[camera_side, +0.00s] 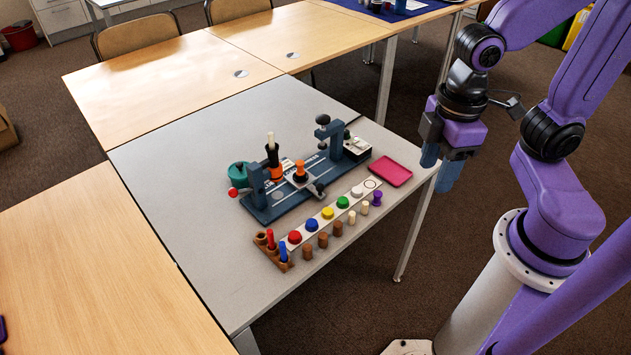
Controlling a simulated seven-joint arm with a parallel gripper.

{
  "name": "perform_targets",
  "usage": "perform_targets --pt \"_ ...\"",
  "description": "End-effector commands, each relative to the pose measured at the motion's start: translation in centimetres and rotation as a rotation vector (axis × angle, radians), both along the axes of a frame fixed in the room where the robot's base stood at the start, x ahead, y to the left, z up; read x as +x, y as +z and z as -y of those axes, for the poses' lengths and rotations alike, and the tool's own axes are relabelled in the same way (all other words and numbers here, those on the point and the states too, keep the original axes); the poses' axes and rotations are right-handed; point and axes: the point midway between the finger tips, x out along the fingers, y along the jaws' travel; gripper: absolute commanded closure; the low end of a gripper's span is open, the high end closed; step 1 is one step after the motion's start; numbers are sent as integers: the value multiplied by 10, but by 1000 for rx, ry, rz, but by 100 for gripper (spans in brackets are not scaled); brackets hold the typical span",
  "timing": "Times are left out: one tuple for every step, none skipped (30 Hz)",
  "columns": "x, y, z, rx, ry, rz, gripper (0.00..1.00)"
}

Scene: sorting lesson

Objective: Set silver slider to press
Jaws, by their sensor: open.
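A dark blue-grey fixture base (267,213) lies on the grey table with a rail along it. A press-like upright (334,138) with a dark round head stands at the right end of the base, apart from the slider. Another upright (257,186) stands at the left end. My gripper (438,174) is open and empty, pointing down off the table's right edge, well right of the fixture.
A strip (318,216) with coloured discs runs in front of the fixture, with several small pegs before it. A pink tray (385,171) lies to the right. A green round part (238,174) is at the left. The table's left part is clear.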

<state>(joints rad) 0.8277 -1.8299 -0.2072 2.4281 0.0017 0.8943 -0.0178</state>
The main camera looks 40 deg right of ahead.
Motion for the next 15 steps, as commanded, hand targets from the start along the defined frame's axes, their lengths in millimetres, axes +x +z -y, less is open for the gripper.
perform_targets --pt "15 -2 -6 -4 -33 -3 49" --pt "24 -3 -10 -5 -52 -3 49" --pt "36 -4 -14 -6 -76 -4 49" --pt "45 -5 -17 -6 -94 -3 49" --pt "54 -6 -20 -7 -111 -4 49" --pt "66 -8 -22 -9 -136 -5 49" --pt "75 -10 -25 -9 -154 -6 49" --pt "84 -12 -26 -10 -172 -7 49" --pt "97 -14 -28 -10 -197 -7 49" --pt "107 -16 -30 -11 -214 -6 49" --pt "116 -19 -30 -12 -232 -8 49" --pt "128 -22 -31 -13 -256 -9 49" --pt "138 -25 -31 -13 -274 -10 49" --pt "147 -27 -32 -13 -292 -9 49" --pt "160 -31 -31 -13 -317 -10 49"
